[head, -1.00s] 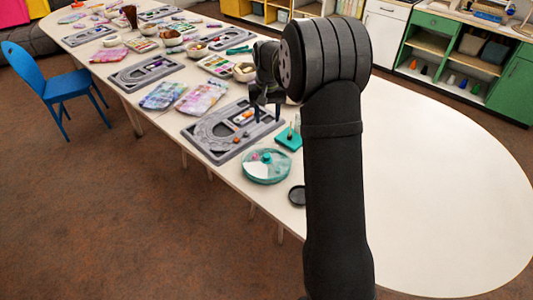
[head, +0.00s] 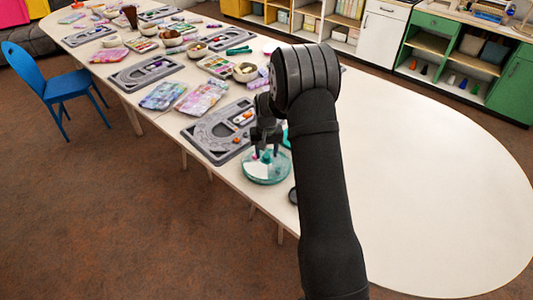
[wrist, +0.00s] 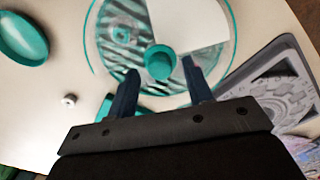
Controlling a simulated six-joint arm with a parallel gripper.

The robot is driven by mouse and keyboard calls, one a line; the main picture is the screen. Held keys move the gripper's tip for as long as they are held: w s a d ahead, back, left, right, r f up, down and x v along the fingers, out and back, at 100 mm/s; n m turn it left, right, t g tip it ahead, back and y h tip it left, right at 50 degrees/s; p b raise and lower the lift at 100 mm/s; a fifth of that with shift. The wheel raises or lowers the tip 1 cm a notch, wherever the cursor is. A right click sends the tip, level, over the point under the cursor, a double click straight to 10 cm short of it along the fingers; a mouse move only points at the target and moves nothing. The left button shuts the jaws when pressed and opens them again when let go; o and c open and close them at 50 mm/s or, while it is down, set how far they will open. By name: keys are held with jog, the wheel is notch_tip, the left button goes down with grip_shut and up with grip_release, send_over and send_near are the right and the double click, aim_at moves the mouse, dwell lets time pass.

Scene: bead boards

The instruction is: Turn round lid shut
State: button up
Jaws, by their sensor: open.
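The round lid (head: 262,178) is a teal-rimmed disc on a round container near the table's front edge. In the wrist view the lid (wrist: 110,62) shows a striped clear part, a white wedge (wrist: 185,18) and a teal knob (wrist: 160,62) at its middle. My gripper (head: 266,153) is over the lid, pointing down. In the wrist view my gripper (wrist: 161,67) is open, with one finger on each side of the knob. I cannot tell how high the fingertips are relative to the knob. My gripper hides part of the lid in the head view.
A grey bead board (head: 208,140) lies close behind and left of the lid; its edge shows in the wrist view (wrist: 265,95). A teal oval dish (wrist: 22,38) and a small white bead (wrist: 69,100) lie beside the lid. The right side of the table (head: 430,180) is clear.

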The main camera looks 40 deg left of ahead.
jog(key=shift+f, duration=0.45)
jog(key=shift+c, duration=0.2)
grip_shut()
